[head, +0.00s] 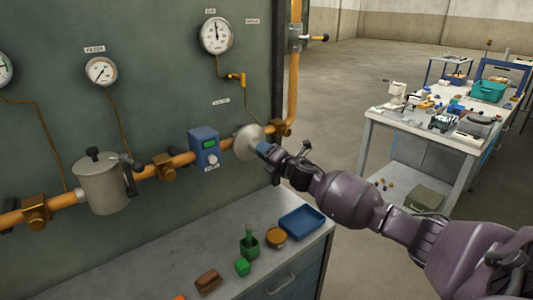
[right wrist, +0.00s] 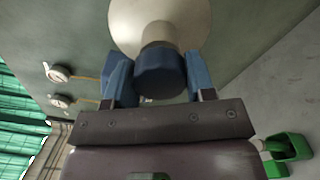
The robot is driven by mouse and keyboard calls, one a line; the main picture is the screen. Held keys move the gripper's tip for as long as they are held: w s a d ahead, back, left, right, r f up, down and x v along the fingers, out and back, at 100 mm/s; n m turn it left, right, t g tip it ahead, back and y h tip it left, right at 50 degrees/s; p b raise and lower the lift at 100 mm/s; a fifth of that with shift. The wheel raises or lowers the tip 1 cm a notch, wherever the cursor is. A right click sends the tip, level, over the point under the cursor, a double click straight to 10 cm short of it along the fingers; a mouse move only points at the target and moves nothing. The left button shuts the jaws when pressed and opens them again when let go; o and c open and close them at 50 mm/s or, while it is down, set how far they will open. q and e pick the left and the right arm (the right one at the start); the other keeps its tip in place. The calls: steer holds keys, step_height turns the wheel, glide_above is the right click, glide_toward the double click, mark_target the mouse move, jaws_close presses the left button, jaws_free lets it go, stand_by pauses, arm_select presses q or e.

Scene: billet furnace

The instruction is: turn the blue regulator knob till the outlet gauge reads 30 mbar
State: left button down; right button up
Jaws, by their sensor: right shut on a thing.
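The blue regulator knob (right wrist: 161,72) sits at the front of the pale round regulator body (right wrist: 160,22) in the right wrist view. In the head view the regulator body (head: 248,141) is on the orange pipe, and the knob is mostly hidden by my right gripper (head: 265,150). My right gripper (right wrist: 160,82) is shut on the knob, with a blue finger on each side. The gauge (head: 216,35) above the regulator has its needle pointing roughly up; its figures are too small to read. My left gripper is not in view.
A blue box (head: 204,147) and a metal canister (head: 104,183) are on the pipe to the left. Another gauge (head: 101,71) hangs on the panel. Below, a bench (head: 170,268) holds a blue tray (head: 303,222) and small items. A cluttered table stands at right.

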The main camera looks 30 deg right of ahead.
stand_by(0.3)
steer(key=o, duration=0.9)
steer(key=shift+o, duration=0.2)
steer(key=s+b, duration=0.1)
steer(key=s, duration=0.9)
steer(key=shift+s+d, duration=0.4)
steer(key=shift+d, duration=0.05)
